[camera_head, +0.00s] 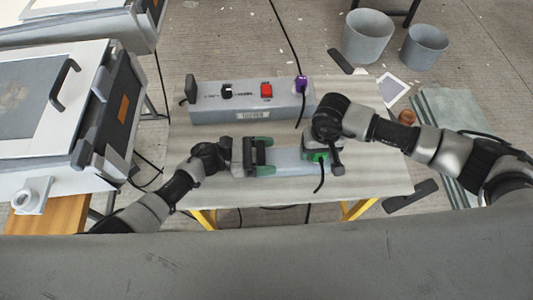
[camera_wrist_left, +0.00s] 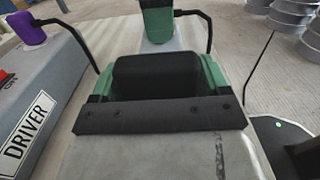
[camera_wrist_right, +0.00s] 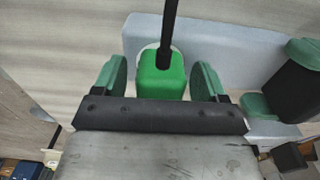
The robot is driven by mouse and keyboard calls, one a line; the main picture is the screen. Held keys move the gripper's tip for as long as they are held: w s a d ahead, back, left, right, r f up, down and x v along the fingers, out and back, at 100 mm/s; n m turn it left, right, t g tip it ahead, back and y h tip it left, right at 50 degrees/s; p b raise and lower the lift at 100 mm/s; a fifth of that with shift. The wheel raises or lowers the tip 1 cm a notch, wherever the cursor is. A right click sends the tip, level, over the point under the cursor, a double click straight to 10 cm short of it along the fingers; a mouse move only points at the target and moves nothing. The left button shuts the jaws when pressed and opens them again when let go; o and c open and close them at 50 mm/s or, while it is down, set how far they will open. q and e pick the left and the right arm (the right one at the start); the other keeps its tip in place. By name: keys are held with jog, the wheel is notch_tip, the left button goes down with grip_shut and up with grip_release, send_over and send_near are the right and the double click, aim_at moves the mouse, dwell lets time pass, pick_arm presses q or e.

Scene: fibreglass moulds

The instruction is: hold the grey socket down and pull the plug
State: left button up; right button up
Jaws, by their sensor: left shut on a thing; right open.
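The grey socket (camera_head: 284,160) is a long pale block lying on the workbench; it also shows in the left wrist view (camera_wrist_left: 182,40) and the right wrist view (camera_wrist_right: 229,40). My left gripper (camera_head: 261,158) is shut on a black block (camera_wrist_left: 155,76) at the socket's left end, with its green fingers against both sides. The green plug (camera_wrist_right: 160,74) sits at a round pale opening on the socket's right part, with a black cable coming out of it. My right gripper (camera_wrist_right: 161,78) is open, one green finger on each side of the plug, with small gaps.
A long grey box (camera_head: 250,115) with a red switch (camera_head: 266,90) and a purple plug (camera_head: 300,84) lies behind the socket. A mould case (camera_head: 60,105) stands at the left. Two grey buckets (camera_head: 367,37) stand on the floor at the back right.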

jog(key=shift+c, duration=0.4)
jog(key=c, duration=1.2)
jog(key=shift+r, duration=3)
jog(key=shift+r, duration=0.2)
jog(key=shift+r, duration=2.35)
pick_arm(q)
jog(key=o, duration=1.2)
jog(key=shift+a, duration=3.8)
